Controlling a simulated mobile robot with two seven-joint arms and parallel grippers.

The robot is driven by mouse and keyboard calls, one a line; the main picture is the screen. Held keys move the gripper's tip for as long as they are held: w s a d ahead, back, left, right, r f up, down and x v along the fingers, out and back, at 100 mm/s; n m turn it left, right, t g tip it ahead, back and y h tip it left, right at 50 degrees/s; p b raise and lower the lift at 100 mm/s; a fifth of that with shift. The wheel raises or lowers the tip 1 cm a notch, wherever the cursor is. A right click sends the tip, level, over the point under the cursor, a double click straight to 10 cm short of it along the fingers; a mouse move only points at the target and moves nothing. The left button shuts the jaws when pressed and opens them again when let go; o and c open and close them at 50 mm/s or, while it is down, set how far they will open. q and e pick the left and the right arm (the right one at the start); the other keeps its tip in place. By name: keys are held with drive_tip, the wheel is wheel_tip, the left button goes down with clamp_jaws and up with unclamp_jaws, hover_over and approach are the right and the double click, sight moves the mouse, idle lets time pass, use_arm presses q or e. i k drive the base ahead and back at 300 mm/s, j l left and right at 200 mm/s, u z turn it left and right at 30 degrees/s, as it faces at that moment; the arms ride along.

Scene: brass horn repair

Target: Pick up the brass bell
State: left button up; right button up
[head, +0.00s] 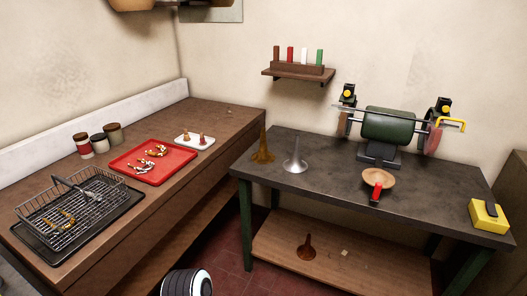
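The brass bell (263,154) stands upright, wide end down, on the left end of the dark-topped bench (333,178). It is a dull golden flared cone with a narrow top. A silver bell (295,160) of similar shape stands just to its right, a small gap apart. A copper-brown bell (306,249) stands on the wooden lower shelf of the same bench.
A green polishing machine (385,127), a round dish with a red handle (378,181) and a yellow box (489,215) occupy the bench. The wooden counter (222,118) at left holds a wire basket (72,208), a red tray (180,154) and several jars. Red floor separates them.

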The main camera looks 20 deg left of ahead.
sight(262, 157)
drive_tip(key=i, duration=0.3)
drive_tip(key=i+u, duration=0.3)
drive_tip(key=i, duration=0.2)
drive_tip(key=i+l+u, duration=0.1)
drive_tip(key=i+u, duration=0.15)
drive_tip(key=i, duration=0.3)
